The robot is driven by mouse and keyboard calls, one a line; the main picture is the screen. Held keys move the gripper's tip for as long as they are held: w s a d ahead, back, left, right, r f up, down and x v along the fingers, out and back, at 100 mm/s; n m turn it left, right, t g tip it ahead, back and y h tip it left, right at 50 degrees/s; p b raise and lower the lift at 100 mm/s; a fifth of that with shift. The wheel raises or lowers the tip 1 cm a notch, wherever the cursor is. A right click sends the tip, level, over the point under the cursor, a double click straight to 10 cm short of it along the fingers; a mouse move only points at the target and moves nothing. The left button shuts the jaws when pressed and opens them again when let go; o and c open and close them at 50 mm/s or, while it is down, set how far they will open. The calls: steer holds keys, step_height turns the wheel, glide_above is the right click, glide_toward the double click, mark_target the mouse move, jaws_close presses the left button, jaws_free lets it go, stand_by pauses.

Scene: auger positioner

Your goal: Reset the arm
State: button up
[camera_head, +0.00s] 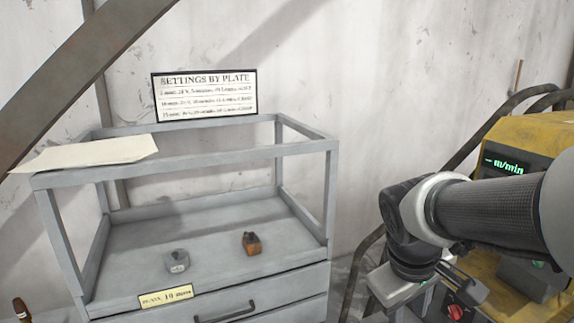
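My arm comes in from the right edge, and its wrist bends down in front of a yellow welding machine (548,137). My gripper (425,292) points downward at the lower right, to the right of the grey cart (140,262). Its fingertips are not clearly shown, so I cannot tell whether it is open or shut. No object shows in its grip.
On the cart's shelf stand a small grey block (177,262) and a copper-brown block (251,243), apart. Paper (90,154) lies on the top frame. A settings sign (205,93) stands behind. The machine has a green-lit display (505,167) and a red knob (456,312).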

steer(key=s+a+r+m+t+y, duration=0.3)
steer(key=s+a+r+m, duration=0.25)
steer(key=s+a, duration=0.2)
step_height(320, 180, up, 22)
steer(key=n+p, duration=0.1)
steer(key=p, duration=2)
steer(key=shift+d+f+p, duration=0.15)
steer(key=shift+d+p, duration=0.25)
steer(key=shift+w, duration=0.1)
